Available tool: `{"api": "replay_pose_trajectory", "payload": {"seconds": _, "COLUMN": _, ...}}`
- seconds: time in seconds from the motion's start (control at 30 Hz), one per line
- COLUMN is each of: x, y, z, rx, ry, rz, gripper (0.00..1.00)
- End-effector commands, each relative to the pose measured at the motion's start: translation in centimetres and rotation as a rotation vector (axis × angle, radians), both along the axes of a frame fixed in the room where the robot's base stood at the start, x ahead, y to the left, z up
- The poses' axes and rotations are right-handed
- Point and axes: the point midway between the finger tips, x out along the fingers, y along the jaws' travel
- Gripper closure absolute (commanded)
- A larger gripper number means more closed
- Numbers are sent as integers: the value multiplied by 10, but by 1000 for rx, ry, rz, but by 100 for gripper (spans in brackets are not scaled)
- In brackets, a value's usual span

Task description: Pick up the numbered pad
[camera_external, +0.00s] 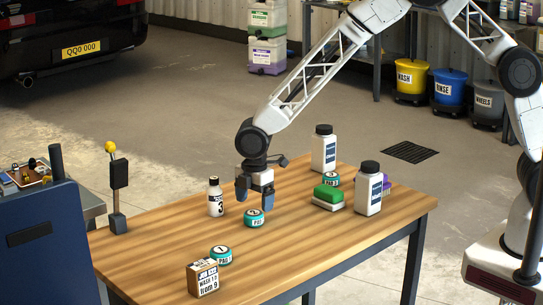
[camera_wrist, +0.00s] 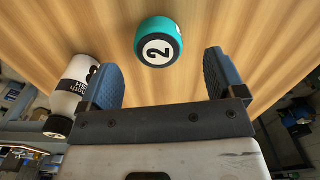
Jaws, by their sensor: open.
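Several teal round pads with white number labels are on the wooden table. The pad marked 2 (camera_wrist: 158,42) is just beyond my fingertips in the wrist view, roughly centred between them. In the external view this pad (camera_external: 254,218) stands below my gripper (camera_external: 255,196). My gripper (camera_wrist: 160,78) is open and empty, its blue fingers apart. A pad that appears marked 1 (camera_external: 221,256) is nearer the front, behind a small box. Another teal pad (camera_external: 332,179) is farther back, by the white bottles; its number is too small to read.
A small white bottle marked 3 (camera_external: 215,197) stands left of my gripper, close to the left finger in the wrist view (camera_wrist: 75,90). A lettered box (camera_external: 203,278), a green-and-white sponge (camera_external: 328,196) and white bottles (camera_external: 368,190) share the table (camera_external: 310,250). Its front right is clear.

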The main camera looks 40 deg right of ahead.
Motion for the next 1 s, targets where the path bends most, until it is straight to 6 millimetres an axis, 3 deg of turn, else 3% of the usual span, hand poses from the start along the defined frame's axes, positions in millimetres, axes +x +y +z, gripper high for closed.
{"api": "replay_pose_trajectory", "payload": {"seconds": 0.6, "x": 3, "y": 1, "z": -49, "rx": 0, "ry": 1, "rz": 0, "gripper": 11}}
{"api": "replay_pose_trajectory", "payload": {"seconds": 1.0, "x": 3, "y": 1, "z": -52, "rx": 0, "ry": 0, "rz": 0, "gripper": 11}}
